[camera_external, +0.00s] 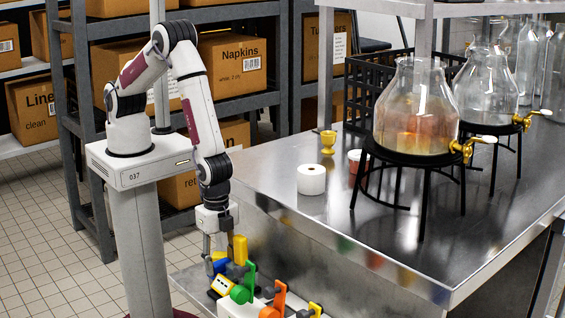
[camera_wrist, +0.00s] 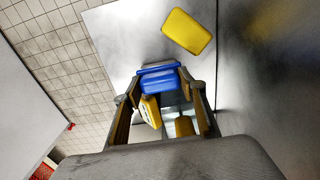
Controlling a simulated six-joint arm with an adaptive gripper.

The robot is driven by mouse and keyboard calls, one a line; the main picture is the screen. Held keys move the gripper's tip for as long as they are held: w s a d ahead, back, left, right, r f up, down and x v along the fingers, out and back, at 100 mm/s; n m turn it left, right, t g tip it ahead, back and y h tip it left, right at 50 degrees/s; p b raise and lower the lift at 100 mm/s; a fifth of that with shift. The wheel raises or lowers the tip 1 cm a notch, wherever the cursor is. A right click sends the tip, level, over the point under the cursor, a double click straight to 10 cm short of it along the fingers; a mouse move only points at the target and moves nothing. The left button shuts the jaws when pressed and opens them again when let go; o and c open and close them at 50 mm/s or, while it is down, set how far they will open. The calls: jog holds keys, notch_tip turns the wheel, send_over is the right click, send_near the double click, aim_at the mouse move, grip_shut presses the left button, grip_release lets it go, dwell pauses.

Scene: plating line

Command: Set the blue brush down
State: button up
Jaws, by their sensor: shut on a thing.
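The blue brush (camera_wrist: 158,84) is between the fingertips of my gripper (camera_wrist: 160,92) in the wrist view. The fingers are shut on it, one on each side. In the external view my gripper (camera_external: 217,258) points down at the near left end of the steel counter, and a small blue part of the brush (camera_external: 221,266) shows there. The rest of the brush is hidden by the fingers and nearby things. I cannot tell whether it touches the surface below.
A yellow block (camera_wrist: 188,31) lies just beyond the brush. A yellow piece with a white label (camera_external: 223,285) is close below my gripper. Green (camera_external: 242,293) and orange (camera_external: 274,300) brushes stand to the right. A white roll (camera_external: 311,180) and glass dispensers (camera_external: 416,110) are farther back.

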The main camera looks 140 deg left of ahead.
aim_at(220, 261)
jog(key=shift+f, duration=0.1)
jog(key=o, duration=1.1)
jog(key=shift+o, duration=0.2)
notch_tip(220, 261, up, 12)
dwell(0.3)
jog(key=shift+r, duration=0.25)
dwell(0.4)
